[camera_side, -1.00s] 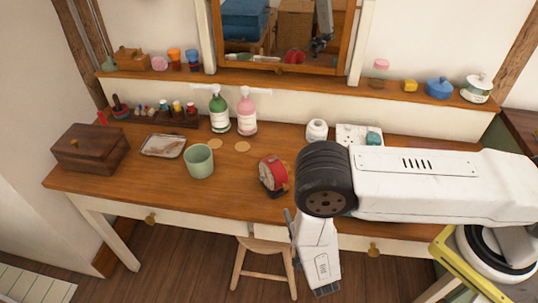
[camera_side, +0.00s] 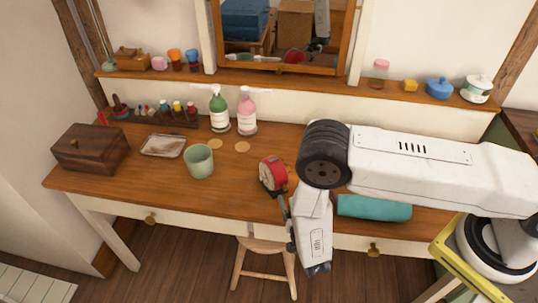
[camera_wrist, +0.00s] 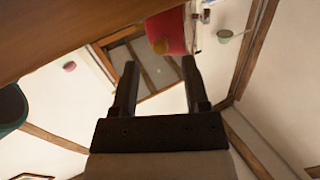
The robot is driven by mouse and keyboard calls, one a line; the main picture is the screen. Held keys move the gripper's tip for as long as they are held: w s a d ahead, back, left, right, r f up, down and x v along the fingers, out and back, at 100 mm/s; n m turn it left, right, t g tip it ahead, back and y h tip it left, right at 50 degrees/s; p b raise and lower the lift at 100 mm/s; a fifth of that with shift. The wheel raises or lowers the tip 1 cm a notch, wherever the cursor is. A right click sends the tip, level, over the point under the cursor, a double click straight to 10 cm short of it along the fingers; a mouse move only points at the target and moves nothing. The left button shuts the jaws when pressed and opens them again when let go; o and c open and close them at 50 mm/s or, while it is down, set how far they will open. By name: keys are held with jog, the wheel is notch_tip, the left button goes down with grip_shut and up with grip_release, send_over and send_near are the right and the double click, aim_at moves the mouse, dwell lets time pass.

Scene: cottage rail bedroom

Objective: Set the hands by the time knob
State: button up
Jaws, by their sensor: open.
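A small red alarm clock (camera_side: 271,173) stands on the wooden desk, just left of my arm. In the side view its face is not readable. The red body also shows at the top of the wrist view (camera_wrist: 166,30), with a small brownish round part (camera_wrist: 160,46) on it that may be a knob. My gripper (camera_side: 283,203) is at the desk's front edge, just below the clock in the side view. In the wrist view its two dark fingers (camera_wrist: 159,63) are spread with nothing between them, pointing toward the red body. Contact with the clock cannot be told.
A green cup (camera_side: 199,161) stands left of the clock. A teal roll (camera_side: 374,207) lies at the right front under my arm. Pump bottles (camera_side: 219,110) stand behind, and a wooden box (camera_side: 90,149) at the left. A stool (camera_side: 263,247) is below.

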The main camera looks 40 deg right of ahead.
aim_at(287, 189)
jog(key=shift+x, duration=1.5)
grip_shut()
